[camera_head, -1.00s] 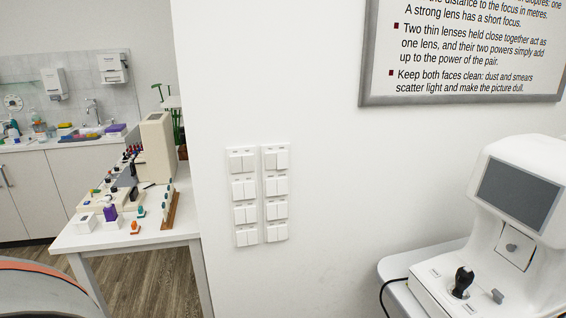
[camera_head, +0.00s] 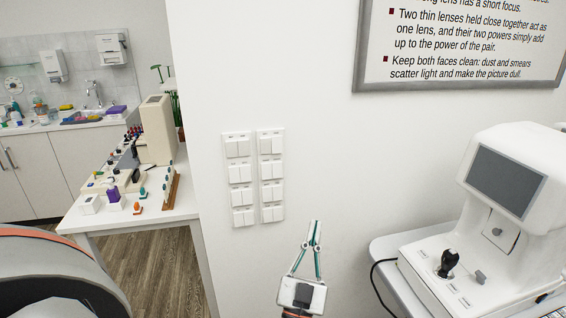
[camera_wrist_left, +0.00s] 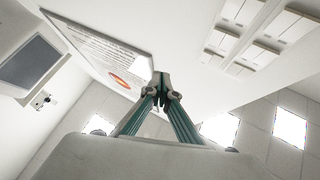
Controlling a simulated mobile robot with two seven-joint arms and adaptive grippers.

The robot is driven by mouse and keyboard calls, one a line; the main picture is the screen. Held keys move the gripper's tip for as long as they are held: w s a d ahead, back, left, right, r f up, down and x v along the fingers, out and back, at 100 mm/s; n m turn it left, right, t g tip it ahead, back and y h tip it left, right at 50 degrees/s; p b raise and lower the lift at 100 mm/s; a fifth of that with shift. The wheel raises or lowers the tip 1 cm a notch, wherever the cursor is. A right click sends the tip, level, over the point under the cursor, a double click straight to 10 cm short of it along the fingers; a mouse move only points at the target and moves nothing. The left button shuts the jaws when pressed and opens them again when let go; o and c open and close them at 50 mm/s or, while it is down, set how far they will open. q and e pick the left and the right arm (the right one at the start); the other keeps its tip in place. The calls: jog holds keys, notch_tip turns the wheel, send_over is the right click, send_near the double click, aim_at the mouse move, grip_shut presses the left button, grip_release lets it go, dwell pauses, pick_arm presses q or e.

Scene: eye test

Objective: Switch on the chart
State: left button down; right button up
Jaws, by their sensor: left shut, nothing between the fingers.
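Two upright columns of white rocker switches, the left switch panel (camera_head: 240,184) and the right switch panel (camera_head: 272,180), are fixed on the white wall. Small marks above the switches are too small to read. The switches also show at the top right of the left wrist view (camera_wrist_left: 240,38). My left gripper (camera_head: 316,226) is shut and empty, pointing up, right of and lower than most of the panels, apart from them in the picture. Its fingertips also show in the left wrist view (camera_wrist_left: 160,80). I cannot tell which switch belongs to the chart. My right gripper is not in view.
A grey-framed text board (camera_head: 460,45) hangs on the wall at upper right. A white instrument (camera_head: 500,190) with a grey screen and black joystick stands on a table at right. A white bench (camera_head: 140,221) with small items stands left, beyond the wall's edge.

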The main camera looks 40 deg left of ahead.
pick_arm(q)
jog(key=a+r+n+g+y, duration=0.5)
jog(key=n+y, duration=0.4)
jog(key=y, duration=0.2)
jog(key=shift+a+g+p, duration=0.3)
jog(key=shift+a+g, duration=0.35)
jog(key=shift+g, duration=0.35)
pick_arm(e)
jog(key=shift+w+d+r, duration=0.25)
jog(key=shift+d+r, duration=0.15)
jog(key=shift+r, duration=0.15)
